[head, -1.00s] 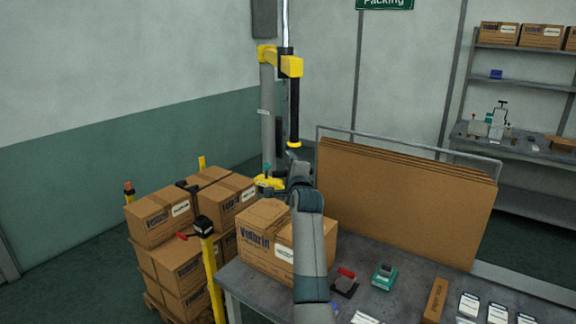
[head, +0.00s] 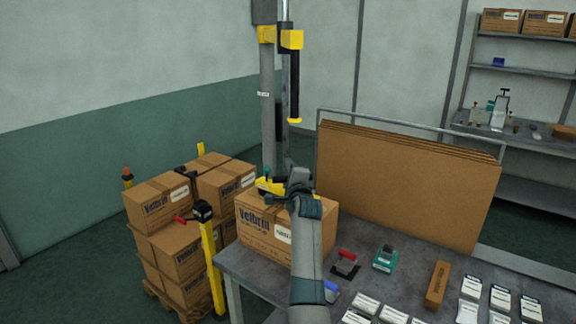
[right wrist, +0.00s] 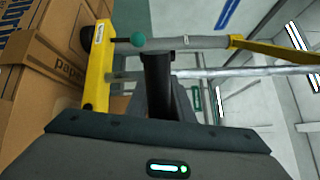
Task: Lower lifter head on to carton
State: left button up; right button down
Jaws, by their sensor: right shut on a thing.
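My right gripper (head: 298,178) is shut on the lifter's handle. In the right wrist view the yellow lifter head (right wrist: 97,65) with a green knob stands beside the brown carton side (right wrist: 38,85), and the grey handle bar (right wrist: 190,43) runs across the dark gripper finger (right wrist: 158,85). My left gripper is out of view.
Stacked cartons (head: 160,205) on a pallet stand left, by a yellow post (head: 208,265). A tape dispenser (head: 346,264), a green device (head: 386,257) and labels lie to the right.

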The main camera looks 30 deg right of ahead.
jog(key=shift+f, duration=0.15)
jog(key=c, duration=1.6)
grip_release()
jog(key=shift+s+a, duration=0.1)
jog(key=shift+s, duration=0.05)
jog(key=shift+s+a, duration=0.15)
jog(key=shift+s, duration=0.3)
jog(key=b+v, duration=0.4)
jog(key=v, duration=1.2)
jog(key=shift+s, duration=0.1)
jog(key=shift+f, duration=0.1)
